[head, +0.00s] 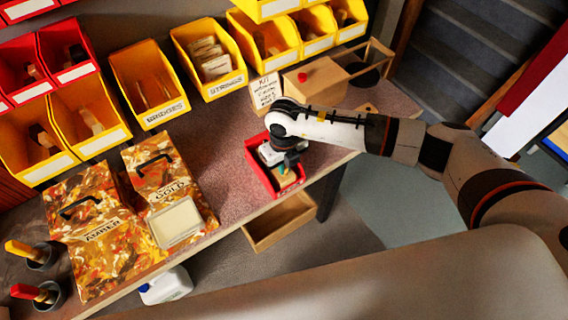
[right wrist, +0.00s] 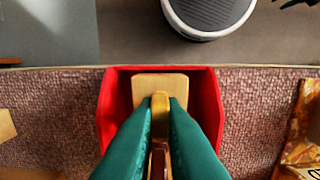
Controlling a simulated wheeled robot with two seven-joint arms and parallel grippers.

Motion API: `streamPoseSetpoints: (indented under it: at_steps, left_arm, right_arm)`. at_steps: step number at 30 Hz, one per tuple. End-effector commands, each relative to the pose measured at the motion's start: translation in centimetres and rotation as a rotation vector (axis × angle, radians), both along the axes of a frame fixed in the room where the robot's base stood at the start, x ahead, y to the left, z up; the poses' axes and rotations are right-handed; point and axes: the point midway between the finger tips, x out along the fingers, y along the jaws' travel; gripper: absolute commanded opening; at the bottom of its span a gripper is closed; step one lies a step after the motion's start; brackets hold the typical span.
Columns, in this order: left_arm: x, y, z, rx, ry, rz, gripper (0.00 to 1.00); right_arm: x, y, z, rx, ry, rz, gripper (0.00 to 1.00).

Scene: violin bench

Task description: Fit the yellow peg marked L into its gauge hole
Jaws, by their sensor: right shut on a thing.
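My right gripper (head: 285,166) points down into a small red bin (head: 256,158) at the front edge of the bench. In the right wrist view its green fingers (right wrist: 160,112) are shut on a narrow golden-yellow piece that looks like the yellow peg (right wrist: 160,99). No letter L can be read on it. A pale wooden block (right wrist: 152,84) lies in the bin just beyond the fingertips; I cannot tell whether the peg touches it. The red bin (right wrist: 112,92) surrounds both. No gauge hole can be made out. My left gripper is not in view.
Marbled orange cases (head: 90,245) stand left of the red bin. Yellow bins (head: 145,80) line the back. A wooden box with a red knob (head: 303,77) and a written card (head: 266,90) stand behind the bin. An open wooden drawer (head: 283,225) sits below the bench edge.

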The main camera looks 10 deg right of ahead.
Motion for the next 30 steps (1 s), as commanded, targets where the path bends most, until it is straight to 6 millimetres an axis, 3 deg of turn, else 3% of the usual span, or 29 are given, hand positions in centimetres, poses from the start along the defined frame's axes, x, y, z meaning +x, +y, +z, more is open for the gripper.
streamPoseSetpoints:
  at_steps: [30]
  left_arm:
    - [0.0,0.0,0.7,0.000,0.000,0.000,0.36]
  right_arm:
    - [0.0,0.0,1.2,0.000,0.001,0.000,0.00]
